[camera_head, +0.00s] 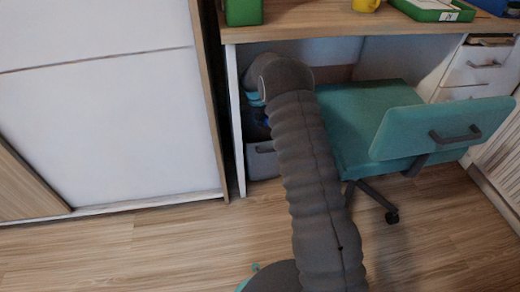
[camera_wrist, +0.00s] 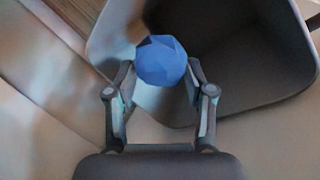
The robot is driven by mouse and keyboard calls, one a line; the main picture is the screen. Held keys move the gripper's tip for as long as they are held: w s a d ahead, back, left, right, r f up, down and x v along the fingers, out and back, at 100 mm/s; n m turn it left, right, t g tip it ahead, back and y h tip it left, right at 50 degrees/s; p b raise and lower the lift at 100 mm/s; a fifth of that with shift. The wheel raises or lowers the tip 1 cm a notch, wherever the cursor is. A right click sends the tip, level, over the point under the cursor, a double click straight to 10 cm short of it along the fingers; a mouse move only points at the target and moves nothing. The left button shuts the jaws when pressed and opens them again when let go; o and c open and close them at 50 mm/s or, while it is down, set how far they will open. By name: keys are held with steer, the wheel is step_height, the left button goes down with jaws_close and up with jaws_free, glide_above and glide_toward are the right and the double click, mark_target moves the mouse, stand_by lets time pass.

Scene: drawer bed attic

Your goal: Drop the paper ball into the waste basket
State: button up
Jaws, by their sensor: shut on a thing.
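The paper ball (camera_wrist: 161,60) is blue and faceted. In the wrist view, my gripper (camera_wrist: 160,78) is shut on it, with one finger on each side. The waste basket (camera_wrist: 285,108) is grey with a wide rounded rim and a dark inside. The ball shows in front of the basket's opening, over its left part in the picture; its height above the rim is hard to tell. In the head view, a grey bin (camera_head: 262,163), apparently the same basket, stands under the desk at the left. My arm hides much of the gripper there.
The desk (camera_head: 330,22) spans above the bin, its left side panel (camera_head: 236,130) close beside it. A teal chair (camera_head: 375,120) stands to the right of my arm. A white sliding wardrobe (camera_head: 110,120) is at the left. The wooden floor (camera_head: 130,250) in front is clear.

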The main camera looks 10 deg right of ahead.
steer(key=shift+f, duration=0.35)
steer(key=o, duration=0.8)
steer(key=shift+r, duration=0.1)
